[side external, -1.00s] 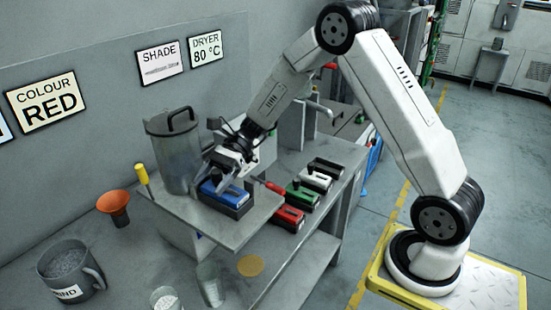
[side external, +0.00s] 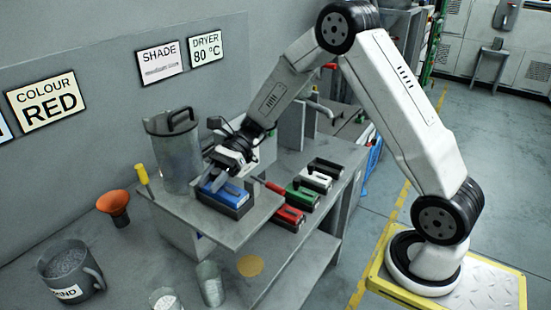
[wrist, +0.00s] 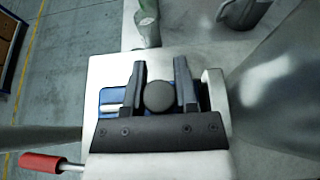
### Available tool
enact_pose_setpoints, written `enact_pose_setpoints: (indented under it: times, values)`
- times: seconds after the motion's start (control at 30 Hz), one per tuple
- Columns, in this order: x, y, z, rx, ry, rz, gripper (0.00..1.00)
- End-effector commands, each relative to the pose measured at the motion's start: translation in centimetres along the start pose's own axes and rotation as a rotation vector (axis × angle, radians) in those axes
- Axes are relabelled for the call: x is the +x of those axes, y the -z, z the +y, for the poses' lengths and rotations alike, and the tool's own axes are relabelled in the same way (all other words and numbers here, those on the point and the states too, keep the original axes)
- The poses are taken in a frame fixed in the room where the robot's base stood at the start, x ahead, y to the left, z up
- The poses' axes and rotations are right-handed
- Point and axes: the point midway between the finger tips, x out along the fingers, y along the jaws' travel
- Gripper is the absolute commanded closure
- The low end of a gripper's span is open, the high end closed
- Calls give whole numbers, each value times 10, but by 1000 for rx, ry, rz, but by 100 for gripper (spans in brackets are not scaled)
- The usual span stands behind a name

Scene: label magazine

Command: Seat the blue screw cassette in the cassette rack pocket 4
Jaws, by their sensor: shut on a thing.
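The blue screw cassette (side external: 232,193) sits in or on a dark holder (side external: 238,210) on a raised grey platform in the side view. My gripper (side external: 219,183) comes down over its left end. In the wrist view my gripper (wrist: 158,90) has its two dark fingers on either side of a round grey knob (wrist: 159,97), shut on it. Blue cassette body (wrist: 110,97) shows beside and behind the fingers. A red cassette (side external: 289,217), a green one (side external: 302,195) and a white one (side external: 315,178) stand in a row to the right. Pocket numbers cannot be read.
A grey lidded canister (side external: 172,155) stands close to the left of my gripper. A red-handled screwdriver (wrist: 40,162) lies near the platform edge. A dark holder (side external: 326,167) ends the cassette row. Glasses (side external: 209,285) and a mug (side external: 70,270) stand in front.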

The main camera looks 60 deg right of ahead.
Motion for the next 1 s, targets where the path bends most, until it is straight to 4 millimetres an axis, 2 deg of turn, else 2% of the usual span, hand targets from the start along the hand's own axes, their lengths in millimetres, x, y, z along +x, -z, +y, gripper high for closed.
enact_pose_setpoints:
  times: [0.23, 0.4, 0.87, 1.0]
  values:
    - [-5, -12, 0, -2, 1, -1, 100]
    - [-13, -31, 0, -5, 2, 0, 100]
    - [-38, -77, 46, -4, 3, 0, 100]
    - [-45, -88, 66, -2, 3, 0, 100]
